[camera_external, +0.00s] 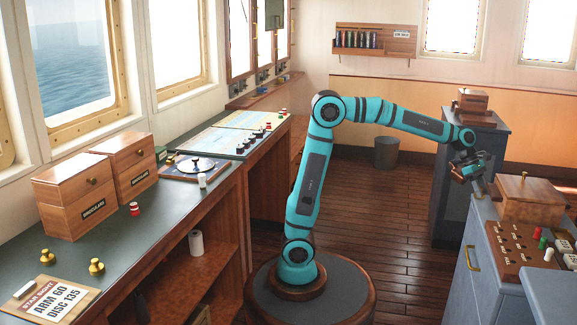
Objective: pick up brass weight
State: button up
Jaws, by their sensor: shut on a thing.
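Two small brass weights stand on the left counter near the sign card: one brass weight (47,257) at the left and another brass weight (96,267) to its right.
A wooden box (531,201) and a pegged wooden board (513,247) stand on the right cabinet (488,236). Two binocular boxes (68,197) (130,163), a sign card (50,299) and a red-and-white piece (134,209) are on the left counter (185,215). A bin (387,152) stands behind.

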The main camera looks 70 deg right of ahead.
jog(key=r, duration=0.7)
jog(key=shift+w, duration=0.4)
jog(key=w, duration=1.9)
